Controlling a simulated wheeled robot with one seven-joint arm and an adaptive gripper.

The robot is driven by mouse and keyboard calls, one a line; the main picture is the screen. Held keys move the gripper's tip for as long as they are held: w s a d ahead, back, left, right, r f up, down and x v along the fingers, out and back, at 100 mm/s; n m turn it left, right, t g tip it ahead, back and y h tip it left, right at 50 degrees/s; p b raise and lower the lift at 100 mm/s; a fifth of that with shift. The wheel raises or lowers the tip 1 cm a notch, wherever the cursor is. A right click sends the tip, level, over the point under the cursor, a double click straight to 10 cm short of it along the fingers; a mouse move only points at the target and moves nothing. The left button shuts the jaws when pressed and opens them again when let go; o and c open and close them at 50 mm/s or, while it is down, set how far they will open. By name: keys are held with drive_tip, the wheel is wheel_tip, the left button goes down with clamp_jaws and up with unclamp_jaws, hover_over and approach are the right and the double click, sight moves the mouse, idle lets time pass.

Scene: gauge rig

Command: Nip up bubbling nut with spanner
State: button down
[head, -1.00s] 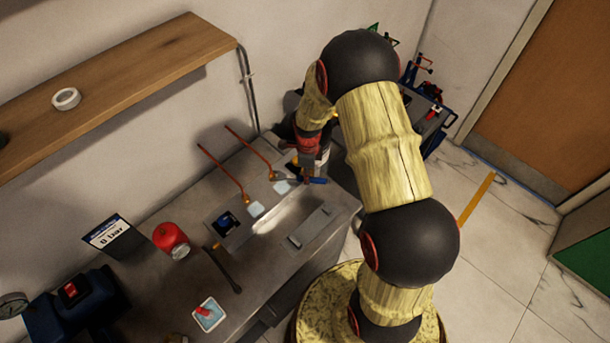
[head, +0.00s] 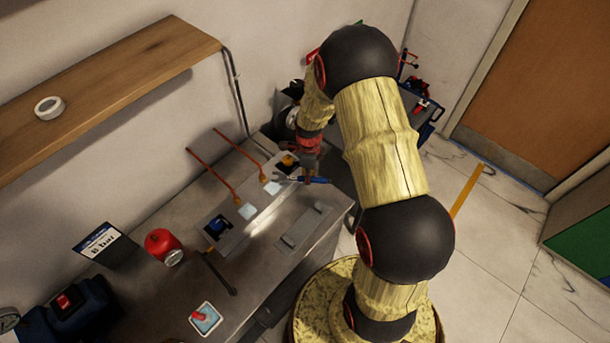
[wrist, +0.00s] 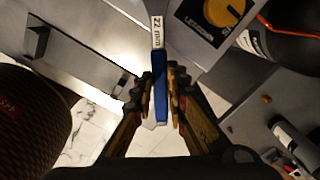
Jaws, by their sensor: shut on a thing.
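My gripper (head: 312,178) is shut on the blue handle of a spanner (wrist: 161,102), held above the back right of the bench. A white label on the spanner reads "22 mm" in the wrist view. In the head view the spanner's grey end (head: 283,177) points left, close to the right-hand pipe's end. Two copper pipes end in small brass nuts, a left nut (head: 237,200) and a right nut (head: 263,178), each beside a pale pad. No bubbles can be made out at this size. Whether the spanner touches anything is unclear.
A blue knob panel (head: 217,226) and a yellow knob (wrist: 225,12) flank the pipe ends. A sign (head: 98,242) seems to read "8 bar". A red can (head: 163,246), a dark bar (head: 220,272) and a small tray (head: 206,332) are on the bench. A shelf (head: 110,85) overhangs the left.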

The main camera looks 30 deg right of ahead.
drive_tip(key=shift+s+d, duration=0.15)
drive_tip(key=shift+d, duration=0.05)
drive_tip(key=shift+r, duration=0.1)
drive_tip(key=shift+r+p, duration=1.35)
drive_tip(key=shift+r, duration=0.85)
drive_tip(key=shift+f, duration=0.1)
